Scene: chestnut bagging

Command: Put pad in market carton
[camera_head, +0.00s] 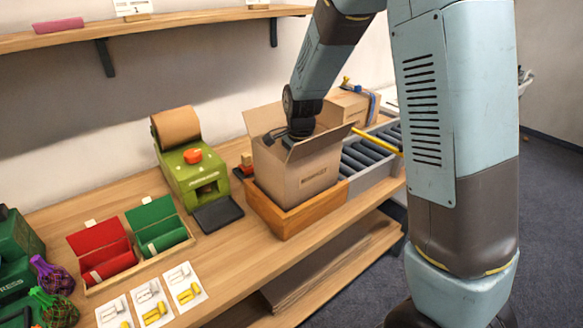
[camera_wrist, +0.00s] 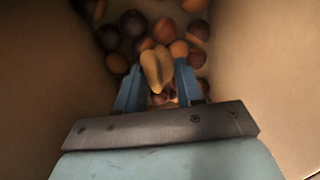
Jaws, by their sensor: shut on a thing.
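The market carton (camera_head: 300,175) is a brown box with open flaps and dark lettering on its front, standing in a wooden tray on the bench. My gripper (camera_wrist: 157,82) reaches down into it from above; in the head view its fingers are hidden behind the carton's walls. In the wrist view the carton's inner walls (camera_wrist: 45,75) rise on both sides. The two blue fingers are shut on a small tan, folded-looking piece, seemingly the pad (camera_wrist: 156,66). Several round brown and dark reddish things (camera_wrist: 133,22) lie below it, like chestnuts. Whether the pad touches them I cannot tell.
A green machine with a brown roll (camera_head: 188,160) stands left of the carton. A grey roller conveyor (camera_head: 368,155) with another box (camera_head: 350,103) lies to the right. Red and green bins (camera_head: 102,252), cards and net bags are at the left. A shelf (camera_head: 150,27) hangs above.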

